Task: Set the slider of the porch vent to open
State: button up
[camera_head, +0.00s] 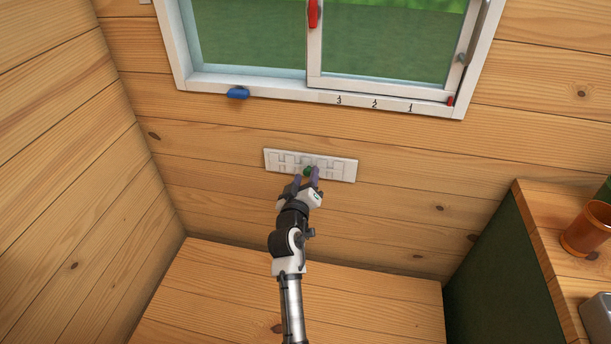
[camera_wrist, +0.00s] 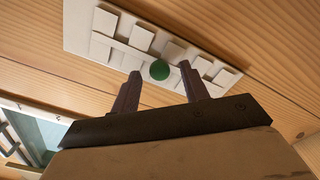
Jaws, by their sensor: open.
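The porch vent (camera_head: 275,160) is a white slotted plate on the wooden wall below the window, and it also shows in the wrist view (camera_wrist: 80,30). A round green knob (camera_wrist: 159,70) sits near the middle of the plate; it shows small in the head view (camera_head: 308,171). My gripper (camera_head: 306,176) is at the vent, with its fingers pointing at the plate. In the wrist view my gripper (camera_wrist: 160,75) is open, its two dark fingers apart with the knob appearing between and just beyond their tips. I cannot tell whether a finger touches it.
A window (camera_head: 250,84) with a white frame is above the vent. A wooden counter (camera_head: 545,225) with an orange-brown cup (camera_head: 586,230) is at right. The wall around the vent is clear.

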jog(key=shift+w, duration=0.15)
grip_shut()
jog(key=shift+d, duration=0.1)
jog(key=shift+s+d, duration=0.15)
jog(key=shift+d, duration=0.55)
jog(key=shift+s+d, duration=0.15)
jog(key=shift+d, duration=0.5)
grip_release()
jog(key=shift+a, duration=0.1)
